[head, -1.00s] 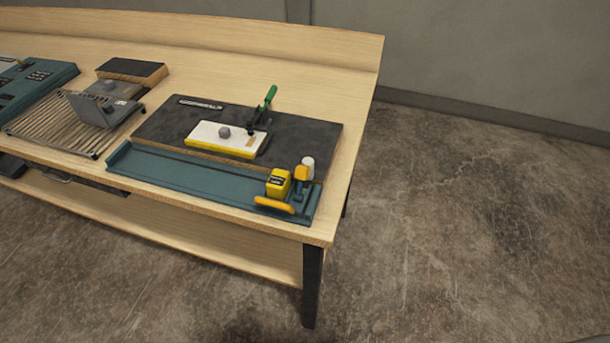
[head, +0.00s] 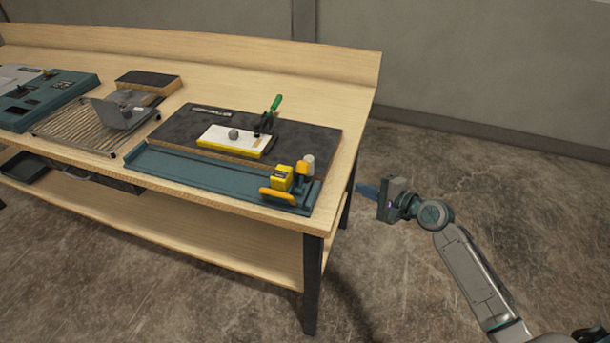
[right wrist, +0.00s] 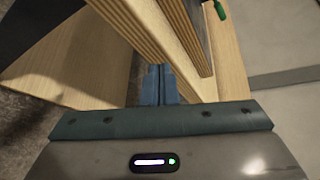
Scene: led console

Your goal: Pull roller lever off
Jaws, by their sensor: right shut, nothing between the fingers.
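The yellow roller lever (head: 278,195) is at the right front end of a teal rail (head: 205,176), beside a yellow block (head: 282,178) with a dark label. My right gripper (head: 362,189) is shut and empty, just right of the table's right edge and apart from the lever. Its closed blue fingers (right wrist: 158,84) show in the right wrist view, with the wooden table beyond. The lever cannot be made out there. My left gripper is not in view.
A black board (head: 270,128) carries a white and yellow plate (head: 236,140) and a green-handled clamp (head: 270,112). A wire rack (head: 75,132) and a teal console (head: 50,95) stand further left. The table edge (head: 335,213) lies between my right gripper and the rail.

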